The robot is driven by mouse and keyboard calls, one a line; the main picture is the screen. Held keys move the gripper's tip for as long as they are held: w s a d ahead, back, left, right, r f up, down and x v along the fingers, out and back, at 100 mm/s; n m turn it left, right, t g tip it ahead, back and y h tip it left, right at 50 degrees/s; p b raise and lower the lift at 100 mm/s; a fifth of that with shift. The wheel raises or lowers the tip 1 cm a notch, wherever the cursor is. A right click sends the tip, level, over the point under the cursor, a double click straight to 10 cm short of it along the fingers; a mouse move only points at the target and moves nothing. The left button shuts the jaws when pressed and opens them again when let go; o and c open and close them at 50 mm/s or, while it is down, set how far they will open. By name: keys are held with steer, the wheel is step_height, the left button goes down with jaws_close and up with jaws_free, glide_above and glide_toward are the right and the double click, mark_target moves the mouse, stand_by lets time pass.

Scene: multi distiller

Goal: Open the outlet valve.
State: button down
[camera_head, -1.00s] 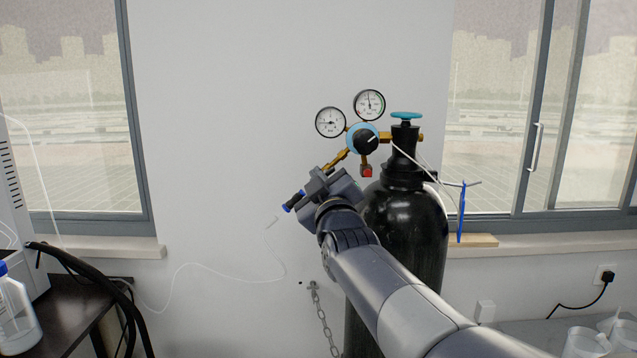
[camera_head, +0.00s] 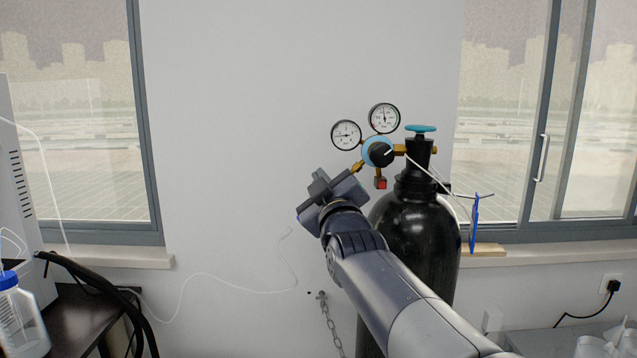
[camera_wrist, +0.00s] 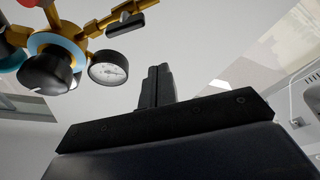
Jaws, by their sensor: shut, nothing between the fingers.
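The brass regulator (camera_head: 378,151) with a blue ring and black knob sits beside the black gas cylinder (camera_head: 415,235). The outlet valve is mostly hidden behind my gripper (camera_head: 320,186) in the head view, with only its brass stem showing. In the wrist view, the outlet valve (camera_wrist: 126,24) shows at the top, a dark lever on a brass pipe coming from the regulator (camera_wrist: 52,50). My gripper (camera_wrist: 158,84) is shut and empty, its fingers below and right of the lever in that view. They look apart from it.
Two round gauges (camera_head: 346,135) (camera_head: 384,118) stand above the regulator. A teal handwheel (camera_head: 420,128) tops the cylinder. A thin white tube (camera_head: 230,290) hangs along the wall. A chain (camera_head: 328,318) hangs left of the cylinder.

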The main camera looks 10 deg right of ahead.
steer(key=b+v, duration=0.1)
steer(key=v, duration=0.7)
steer(key=shift+d, duration=0.3)
